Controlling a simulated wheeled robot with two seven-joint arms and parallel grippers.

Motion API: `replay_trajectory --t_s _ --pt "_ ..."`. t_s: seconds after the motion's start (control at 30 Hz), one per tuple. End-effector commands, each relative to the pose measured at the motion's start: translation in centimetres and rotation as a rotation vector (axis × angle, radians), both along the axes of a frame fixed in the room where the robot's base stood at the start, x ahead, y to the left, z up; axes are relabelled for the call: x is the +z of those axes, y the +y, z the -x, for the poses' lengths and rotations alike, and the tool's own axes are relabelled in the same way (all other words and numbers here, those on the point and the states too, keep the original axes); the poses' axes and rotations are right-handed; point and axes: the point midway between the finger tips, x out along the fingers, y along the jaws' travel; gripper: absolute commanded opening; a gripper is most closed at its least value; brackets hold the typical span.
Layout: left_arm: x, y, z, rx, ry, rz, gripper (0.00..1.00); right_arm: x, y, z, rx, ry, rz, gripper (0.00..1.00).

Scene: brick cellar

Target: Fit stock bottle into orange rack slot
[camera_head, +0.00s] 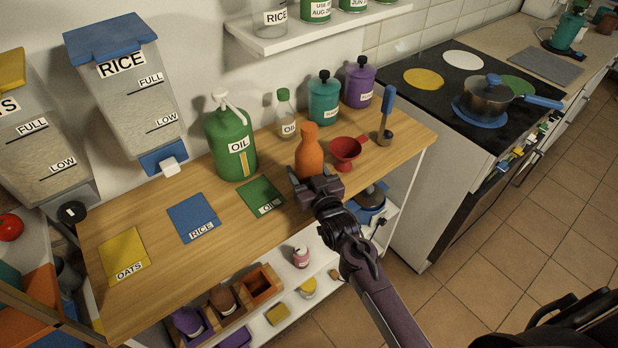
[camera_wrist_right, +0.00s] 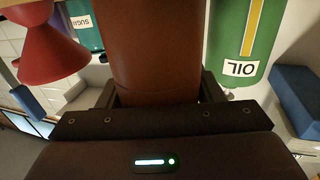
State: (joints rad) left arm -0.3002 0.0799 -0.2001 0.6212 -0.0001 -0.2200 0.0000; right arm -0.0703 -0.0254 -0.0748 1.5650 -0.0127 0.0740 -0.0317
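An orange bottle (camera_head: 308,150) with a rounded cap stands upright near the front edge of the wooden counter. No label shows on it. My right gripper (camera_head: 312,187) is at its lower front side. In the right wrist view the bottle (camera_wrist_right: 155,50) is between the two fingers of my right gripper (camera_wrist_right: 158,92), close to both. Whether they press on it I cannot tell. The orange rack slot (camera_head: 262,285) is on the shelf below the counter, right of a brown bottle (camera_head: 222,299) and a purple bottle (camera_head: 188,321), and looks empty. My left gripper is not in view.
A red funnel (camera_head: 346,150) stands close right of the bottle, a green oil container (camera_head: 231,145) to its left. A green oil mat (camera_head: 261,196) lies nearby. The wooden counter (camera_head: 160,230) overhangs the rack.

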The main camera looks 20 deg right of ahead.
Motion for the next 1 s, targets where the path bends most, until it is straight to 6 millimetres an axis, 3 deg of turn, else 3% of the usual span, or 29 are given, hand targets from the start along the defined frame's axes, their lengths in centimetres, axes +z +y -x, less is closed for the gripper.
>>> replay_trajectory --t_s 0.03,0.33,0.6,0.77,0.87,1.0 --pt "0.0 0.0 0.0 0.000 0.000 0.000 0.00 0.0 0.0 0.0 0.000 0.000 0.000 0.53" --pt "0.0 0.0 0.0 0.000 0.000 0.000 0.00 0.2 0.0 0.0 0.000 -0.004 0.000 0.14" --pt "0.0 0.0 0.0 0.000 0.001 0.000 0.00 0.4 0.0 0.0 0.000 -0.004 0.000 0.14" --pt "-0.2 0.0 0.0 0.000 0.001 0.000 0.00 1.8 0.0 -0.1 0.000 -0.007 -0.001 0.14" --pt "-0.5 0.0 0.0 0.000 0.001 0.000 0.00 3.6 0.0 0.0 0.001 -0.009 -0.001 0.14" --pt "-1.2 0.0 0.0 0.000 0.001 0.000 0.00 7.5 0.0 0.0 0.001 -0.013 -0.001 0.14"
